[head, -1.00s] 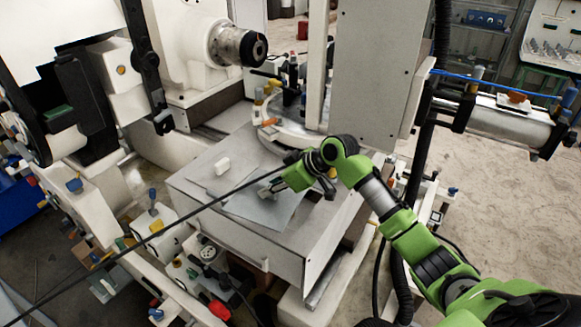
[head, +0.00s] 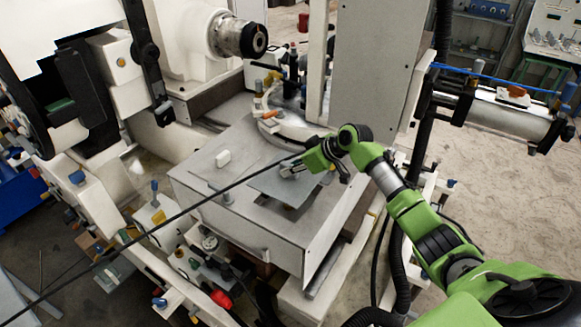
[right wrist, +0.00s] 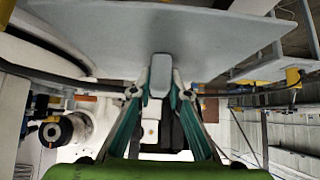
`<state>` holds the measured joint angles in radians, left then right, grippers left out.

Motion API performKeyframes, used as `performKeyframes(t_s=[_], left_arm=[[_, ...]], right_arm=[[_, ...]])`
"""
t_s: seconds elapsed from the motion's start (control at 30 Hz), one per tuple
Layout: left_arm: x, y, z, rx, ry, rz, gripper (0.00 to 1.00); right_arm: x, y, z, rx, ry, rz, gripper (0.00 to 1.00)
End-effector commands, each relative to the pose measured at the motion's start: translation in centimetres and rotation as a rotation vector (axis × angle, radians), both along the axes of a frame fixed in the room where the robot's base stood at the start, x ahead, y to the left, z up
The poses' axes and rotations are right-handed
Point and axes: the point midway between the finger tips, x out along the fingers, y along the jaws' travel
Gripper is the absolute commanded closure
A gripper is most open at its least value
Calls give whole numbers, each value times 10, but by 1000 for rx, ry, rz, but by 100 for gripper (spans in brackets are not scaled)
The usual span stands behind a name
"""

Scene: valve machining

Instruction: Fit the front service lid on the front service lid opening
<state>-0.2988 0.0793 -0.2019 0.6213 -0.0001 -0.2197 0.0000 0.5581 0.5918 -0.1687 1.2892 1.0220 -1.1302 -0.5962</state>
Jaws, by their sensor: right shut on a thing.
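The front service lid (head: 283,188) is a thin flat grey plate. My right gripper (head: 292,170) is shut on its handle and holds it over the flat top of the grey housing (head: 225,222). In the right wrist view the lid (right wrist: 200,45) spans the top of the picture, and its handle (right wrist: 160,75) sits between the fingertips (right wrist: 160,92). A dark patch (head: 268,203) shows beside the lid's near edge, perhaps part of the opening; the lid hides the rest. My left gripper is not in view.
A white handle (head: 222,158) stands on the housing top, left of the lid. A spindle (head: 240,38) and a grey upright panel (head: 375,65) stand behind. A black cable (head: 150,228) crosses the picture in front of the housing.

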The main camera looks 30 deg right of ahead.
Motion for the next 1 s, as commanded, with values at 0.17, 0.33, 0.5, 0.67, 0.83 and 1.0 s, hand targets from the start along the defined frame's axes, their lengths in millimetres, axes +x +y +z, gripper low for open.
performKeyframes(t_s=[0.17,0.33,0.5,0.67,0.83,1.0], left_arm=[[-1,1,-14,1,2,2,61],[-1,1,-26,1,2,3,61],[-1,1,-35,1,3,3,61],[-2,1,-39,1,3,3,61],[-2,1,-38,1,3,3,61],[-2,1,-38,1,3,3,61]], right_arm=[[1,1,-18,1,-2,1,100],[0,1,-35,2,-1,1,100],[1,1,-49,2,-1,1,100],[1,1,-54,2,-3,0,100],[1,1,-54,2,-3,0,100],[1,1,-54,2,-3,0,100]])
